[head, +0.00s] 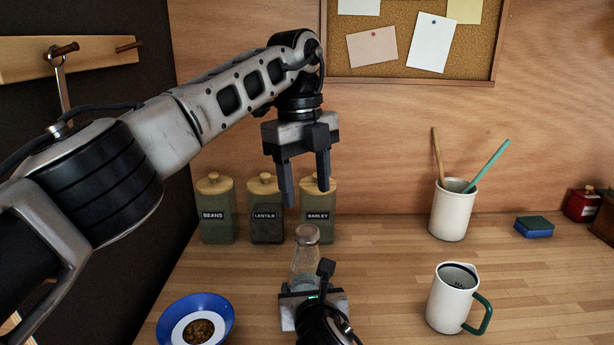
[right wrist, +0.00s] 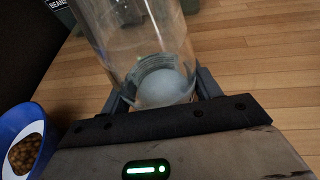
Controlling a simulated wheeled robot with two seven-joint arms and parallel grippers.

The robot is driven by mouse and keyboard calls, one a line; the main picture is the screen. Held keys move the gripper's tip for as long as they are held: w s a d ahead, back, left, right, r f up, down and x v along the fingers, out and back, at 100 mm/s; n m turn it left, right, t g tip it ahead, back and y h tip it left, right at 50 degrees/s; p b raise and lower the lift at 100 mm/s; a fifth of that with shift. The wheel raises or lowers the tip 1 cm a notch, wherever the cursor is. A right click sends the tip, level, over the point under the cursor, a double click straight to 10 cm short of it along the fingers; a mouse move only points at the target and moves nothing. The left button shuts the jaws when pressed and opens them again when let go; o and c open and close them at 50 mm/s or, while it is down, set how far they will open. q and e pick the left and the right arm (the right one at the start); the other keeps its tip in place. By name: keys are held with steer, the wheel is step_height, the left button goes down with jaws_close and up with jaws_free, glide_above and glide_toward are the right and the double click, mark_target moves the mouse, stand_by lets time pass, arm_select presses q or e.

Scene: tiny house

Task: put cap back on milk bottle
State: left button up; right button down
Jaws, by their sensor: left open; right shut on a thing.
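A clear glass milk bottle (head: 303,262) stands upright on the wooden counter. My right gripper (head: 307,284) is shut on its lower part. The right wrist view shows the bottle (right wrist: 145,45) between the fingers, with a little whitish content at its bottom. The bottle's top looks pale and rounded; I cannot tell whether this is a cap or the bare rim. My left gripper (head: 305,190) is open above the bottle, fingers pointing down, with nothing visible between them. No separate loose cap can be made out.
Three lidded jars, beans (head: 217,212), lentils (head: 266,212) and barley (head: 318,212), stand behind the bottle. A blue bowl (head: 227,325) is at front left. A green-handled mug (head: 450,298), utensil crock (head: 451,213) and blue sponge (head: 534,227) are to the right.

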mark_target(307, 230)
arm_select(q)
steer(key=n, duration=0.5)
steer(key=shift+r, duration=0.25)
steer(key=n, duration=0.5)
steer(key=shift+r+y, duration=0.2)
steer(key=shift+y, duration=0.2)
steer(key=shift+f, duration=0.1)
steer(key=shift+f, duration=3.95)
